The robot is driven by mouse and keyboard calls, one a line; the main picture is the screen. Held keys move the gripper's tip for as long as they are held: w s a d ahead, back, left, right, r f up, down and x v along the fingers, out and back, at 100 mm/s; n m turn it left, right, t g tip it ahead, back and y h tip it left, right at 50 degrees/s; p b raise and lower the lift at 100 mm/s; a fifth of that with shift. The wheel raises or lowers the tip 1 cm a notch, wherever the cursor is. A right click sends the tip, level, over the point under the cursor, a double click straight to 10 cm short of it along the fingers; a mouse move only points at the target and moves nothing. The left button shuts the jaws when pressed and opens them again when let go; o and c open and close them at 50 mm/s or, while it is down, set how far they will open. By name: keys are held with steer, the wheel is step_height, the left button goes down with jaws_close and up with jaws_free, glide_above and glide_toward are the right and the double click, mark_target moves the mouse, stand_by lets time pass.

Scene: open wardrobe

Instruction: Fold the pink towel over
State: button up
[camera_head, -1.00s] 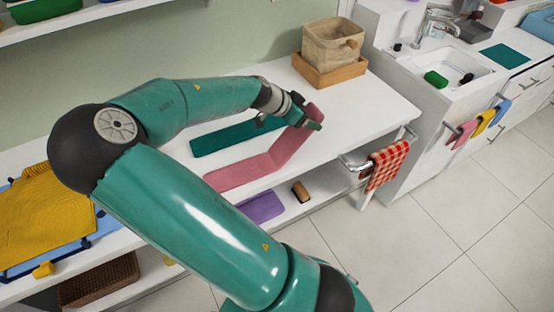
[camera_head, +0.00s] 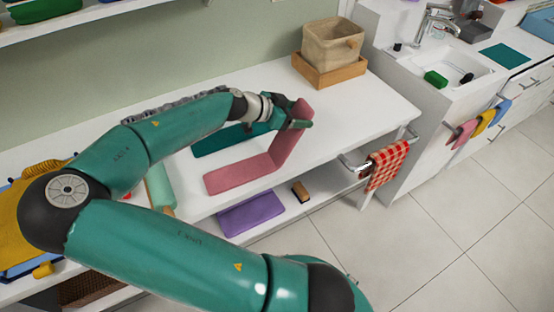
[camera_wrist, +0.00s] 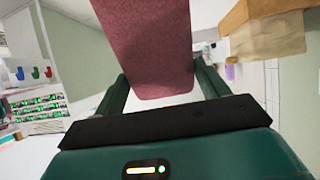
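The pink towel (camera_head: 240,174) lies flat at its left part on the white bench top. Its right part rises steeply from a crease up to my gripper (camera_head: 300,116). In the wrist view the raised end of the towel (camera_wrist: 150,45) covers the space between my fingers (camera_wrist: 163,85) and hides their tips. The raised end stays up at my gripper, so it is held. My gripper is above the bench, at the upper right of the towel.
A teal towel (camera_head: 215,139) lies behind the pink one. A beige basket (camera_head: 330,45) on a wooden tray (camera_head: 328,77) stands at the back right. A purple cloth (camera_head: 252,213) and a brush (camera_head: 300,191) are on the shelf below. A checked cloth (camera_head: 386,164) hangs from a rail.

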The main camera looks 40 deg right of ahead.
steer(key=shift+a, duration=0.1)
steer(key=shift+w+a+r+g+h, duration=0.15)
steer(key=shift+a+r+h, duration=0.15)
steer(key=shift+a, duration=0.25)
steer(key=shift+w+a+r+g+h, duration=0.1)
steer(key=shift+w+a+r+h, duration=0.1)
steer(key=shift+a+h, duration=0.3)
steer(key=shift+w+a+r+g+h, duration=0.1)
steer(key=shift+w+a+r+h, duration=0.15)
steer(key=shift+a, duration=0.35)
steer(key=shift+a+f, duration=0.1)
steer(key=shift+w+a+r+g+h, duration=0.15)
steer(key=shift+w+a+g+h, duration=0.1)
steer(key=shift+a+h, duration=0.55)
steer(key=shift+w+a+r+g+h, duration=0.15)
steer(key=shift+a+h, duration=0.3)
steer(key=shift+a, duration=0.5)
steer(key=a, duration=0.2)
steer(key=w+a, duration=0.1)
steer(key=shift+a+h, duration=0.3)
steer(key=shift+a, duration=0.15)
